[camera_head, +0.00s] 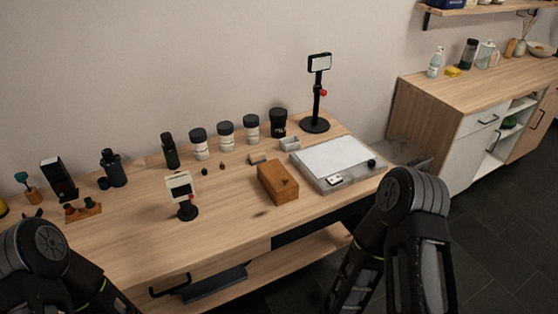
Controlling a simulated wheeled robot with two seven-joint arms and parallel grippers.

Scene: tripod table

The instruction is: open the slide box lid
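The slide box is probably the brown wooden box (278,183) on the table (120,240), right of centre and near the front edge. It looks closed, with a plain wooden top; the line between lid and body is not clear at this size. My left arm shows at the lower left corner and my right arm at the lower right, in front of the table. Both grippers are outside the picture, so neither is seen touching the box.
A grey tray with a white panel (338,165) stands close right of the box. A small display stand (185,195) is to its left. Several jars (226,137) line the back. A tall stand (316,95) is behind. A cabinet (450,105) stands at right.

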